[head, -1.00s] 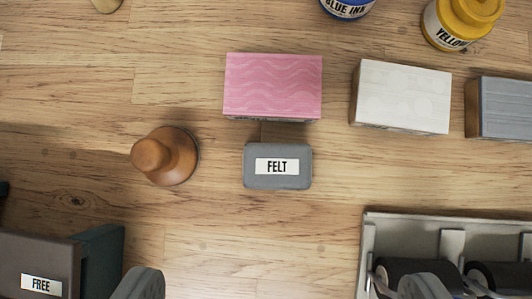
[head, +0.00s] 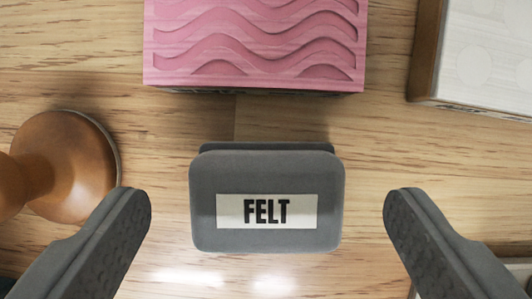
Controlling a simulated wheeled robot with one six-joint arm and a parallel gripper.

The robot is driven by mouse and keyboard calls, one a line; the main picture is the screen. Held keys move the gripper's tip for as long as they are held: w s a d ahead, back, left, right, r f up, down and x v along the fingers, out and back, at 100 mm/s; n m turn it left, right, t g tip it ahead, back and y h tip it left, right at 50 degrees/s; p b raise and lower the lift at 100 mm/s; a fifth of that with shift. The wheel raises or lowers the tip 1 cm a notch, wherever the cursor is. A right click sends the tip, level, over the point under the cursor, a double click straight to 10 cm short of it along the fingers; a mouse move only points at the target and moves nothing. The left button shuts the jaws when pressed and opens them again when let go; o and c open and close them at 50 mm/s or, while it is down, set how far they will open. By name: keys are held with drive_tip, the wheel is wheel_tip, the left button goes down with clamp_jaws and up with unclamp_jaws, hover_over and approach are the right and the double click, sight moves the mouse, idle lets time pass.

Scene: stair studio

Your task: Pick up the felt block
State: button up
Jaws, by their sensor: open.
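The felt block (head: 266,178) is a grey rounded block with a white label reading FELT. It sits on the wooden table in the middle of the head view. My gripper (head: 267,215) is open, with one finger to the left of the block and one to the right. There is a clear gap between each finger and the block. The block shows whole, and nothing covers it.
A pink block with a wavy pattern (head: 255,42) lies just behind the felt block. A white block (head: 480,55) is at the upper right. Bare wood surrounds the felt block.

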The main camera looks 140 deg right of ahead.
sight(267, 211)
drive_tip(key=x, duration=0.2)
drive_tip(key=shift+w+a+f, duration=0.1)
drive_tip(key=shift+f, duration=0.3)
drive_tip(key=c, duration=1.1)
wheel_tip(267, 211, up, 10)
drive_tip(key=shift+r, duration=0.1)
drive_tip(key=shift+o, duration=0.9)
drive_tip(key=shift+c, duration=0.3)
